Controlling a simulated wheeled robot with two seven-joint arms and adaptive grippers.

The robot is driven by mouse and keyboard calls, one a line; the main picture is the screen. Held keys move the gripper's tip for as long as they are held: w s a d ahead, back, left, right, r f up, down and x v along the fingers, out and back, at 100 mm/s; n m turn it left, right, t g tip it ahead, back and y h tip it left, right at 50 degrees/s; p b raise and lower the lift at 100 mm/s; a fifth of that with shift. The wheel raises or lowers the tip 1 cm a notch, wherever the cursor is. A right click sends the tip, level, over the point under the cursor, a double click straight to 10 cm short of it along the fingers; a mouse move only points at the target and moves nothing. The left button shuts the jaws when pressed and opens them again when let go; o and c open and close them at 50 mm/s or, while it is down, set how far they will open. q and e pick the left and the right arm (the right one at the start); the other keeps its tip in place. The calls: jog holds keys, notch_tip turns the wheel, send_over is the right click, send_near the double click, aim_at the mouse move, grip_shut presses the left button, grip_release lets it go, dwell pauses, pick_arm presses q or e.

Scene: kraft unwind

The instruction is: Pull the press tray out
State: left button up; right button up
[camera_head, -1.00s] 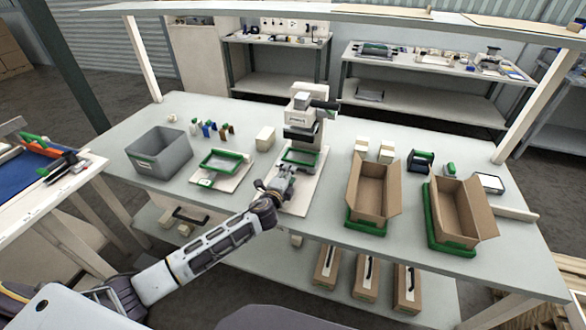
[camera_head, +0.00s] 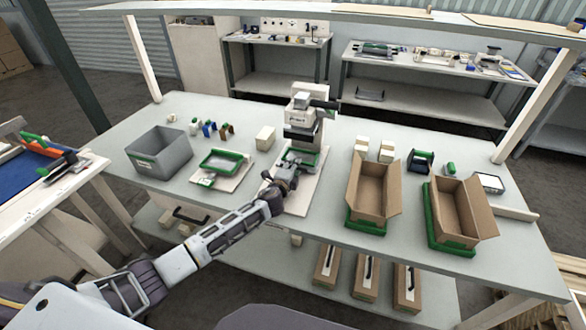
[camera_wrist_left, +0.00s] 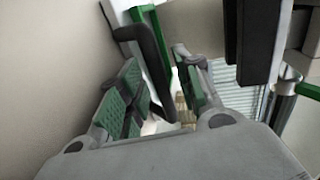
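The press (camera_head: 303,115) stands mid-table on a white base plate (camera_head: 300,198). The green-framed press tray (camera_head: 299,159) lies under its head, its front partly hidden by my left gripper (camera_head: 284,176). In the left wrist view a black handle (camera_wrist_left: 153,62) passes between the green-padded fingers of my left gripper (camera_wrist_left: 162,90). The fingers stand apart on either side of the handle, with a gap showing at the right finger; a firm hold is not visible. A green frame edge (camera_wrist_left: 142,13) shows behind the handle. My right gripper is out of view.
A second green-framed tray (camera_head: 221,160) lies left of the press, beside a grey bin (camera_head: 160,151). A white block (camera_head: 265,138) is behind. Two open cardboard boxes (camera_head: 371,188) (camera_head: 459,210) stand at the right.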

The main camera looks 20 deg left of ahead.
pick_arm(q)
grip_shut()
dwell(0.4)
jog(key=shift+s, duration=0.1)
